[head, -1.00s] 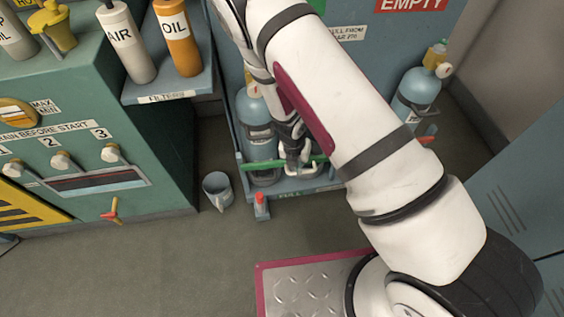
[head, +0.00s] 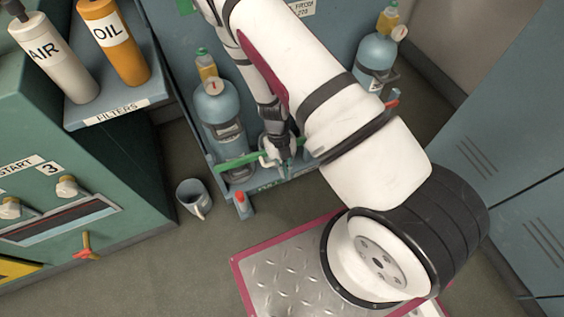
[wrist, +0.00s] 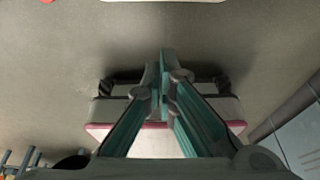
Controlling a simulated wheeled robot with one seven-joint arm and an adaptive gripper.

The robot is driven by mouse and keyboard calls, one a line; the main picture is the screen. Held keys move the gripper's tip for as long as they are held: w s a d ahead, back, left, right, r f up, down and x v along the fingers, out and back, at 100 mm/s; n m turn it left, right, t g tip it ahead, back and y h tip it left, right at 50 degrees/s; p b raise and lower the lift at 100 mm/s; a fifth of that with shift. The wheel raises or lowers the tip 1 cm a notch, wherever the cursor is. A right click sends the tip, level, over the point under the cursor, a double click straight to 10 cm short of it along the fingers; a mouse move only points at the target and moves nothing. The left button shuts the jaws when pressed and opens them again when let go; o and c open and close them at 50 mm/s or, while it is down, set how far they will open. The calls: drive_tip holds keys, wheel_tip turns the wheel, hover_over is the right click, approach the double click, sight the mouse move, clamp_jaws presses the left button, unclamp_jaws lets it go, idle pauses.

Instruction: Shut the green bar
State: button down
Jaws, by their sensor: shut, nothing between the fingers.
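The green bar (head: 239,161) runs across the front of the blue rack, low in front of a blue cylinder (head: 219,112). Its right part is partly hidden by my gripper. My gripper (head: 285,171) hangs at the bar's right part, fingers downward, shut and empty. I cannot tell whether it touches the bar. In the wrist view my gripper's teal fingers (wrist: 163,75) are together at their tips, with nothing between them; the bar does not show there.
A second blue cylinder (head: 376,58) stands at the rack's right. A grey mug (head: 194,199) lies on the floor left of a red-tipped post (head: 242,203). The green cabinet (head: 110,170) stands at the left. AIR and OIL bottles (head: 113,42) stand on the filter shelf.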

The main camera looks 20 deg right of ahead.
drive_tip(key=w, duration=0.1)
drive_tip(key=w+f+b, duration=0.1)
drive_tip(key=w+b, duration=0.1)
drive_tip(key=shift+w+d+f, duration=0.1)
drive_tip(key=shift+f, duration=0.15)
